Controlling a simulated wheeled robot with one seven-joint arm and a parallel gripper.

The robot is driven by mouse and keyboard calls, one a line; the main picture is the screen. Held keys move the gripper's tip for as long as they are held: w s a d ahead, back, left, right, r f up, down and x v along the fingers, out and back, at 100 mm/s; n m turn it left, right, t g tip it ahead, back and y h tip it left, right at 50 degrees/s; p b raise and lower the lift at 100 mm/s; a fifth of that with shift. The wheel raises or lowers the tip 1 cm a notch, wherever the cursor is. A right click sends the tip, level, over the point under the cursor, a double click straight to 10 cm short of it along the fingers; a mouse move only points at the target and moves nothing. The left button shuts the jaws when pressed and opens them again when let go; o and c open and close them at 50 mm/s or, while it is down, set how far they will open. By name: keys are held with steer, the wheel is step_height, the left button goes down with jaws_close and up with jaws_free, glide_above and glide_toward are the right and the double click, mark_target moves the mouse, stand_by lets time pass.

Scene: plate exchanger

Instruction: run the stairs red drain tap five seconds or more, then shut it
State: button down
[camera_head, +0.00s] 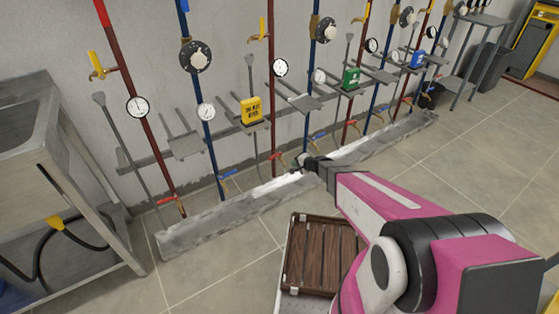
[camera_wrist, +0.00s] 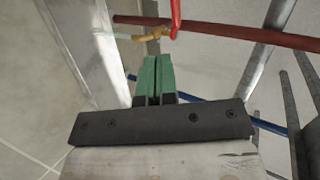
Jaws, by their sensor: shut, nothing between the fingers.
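In the wrist view a red tap lever (camera_wrist: 176,14) sits on a brass drain tap (camera_wrist: 152,36) beside a red pipe (camera_wrist: 235,34). A pale translucent streak (camera_wrist: 116,35), looking like running water, leaves the spout towards the grey trough (camera_wrist: 85,60). My gripper (camera_wrist: 152,62) has its green fingers together, empty, just short of the brass tap, with no clear contact. In the head view my arm reaches to the trough (camera_head: 210,222) near a red-handled tap (camera_head: 277,160); the fingers are too small to make out. I cannot read which tap is the stairs one.
Several red and blue pipes with gauges and taps line the wall. Grey brackets stick out, carrying a yellow box (camera_head: 251,109), a green box (camera_head: 351,77) and a blue box (camera_head: 418,59). A steel sink bench (camera_head: 105,190) stands left. A brown slatted crate (camera_head: 318,250) lies near my arm.

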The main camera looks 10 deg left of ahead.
glide_toward(273, 158)
step_height(273, 158, down, 5)
steer(key=w+a, duration=0.2)
steer(key=shift+w+a+r, duration=0.2)
steer(key=shift+w+a, duration=0.25)
steer(key=shift+a, duration=0.25)
steer(key=shift+w+a+r, duration=0.25)
steer(key=shift+w+a, duration=0.25)
steer(key=shift+a, duration=0.2)
steer(key=shift+a+m+t+h, duration=0.5)
steer(key=shift+a+m, duration=0.05)
steer(key=shift+m, duration=0.15)
steer(key=shift+w+a, duration=0.25)
steer(key=shift+a, duration=0.2)
steer(key=shift+s, duration=0.1)
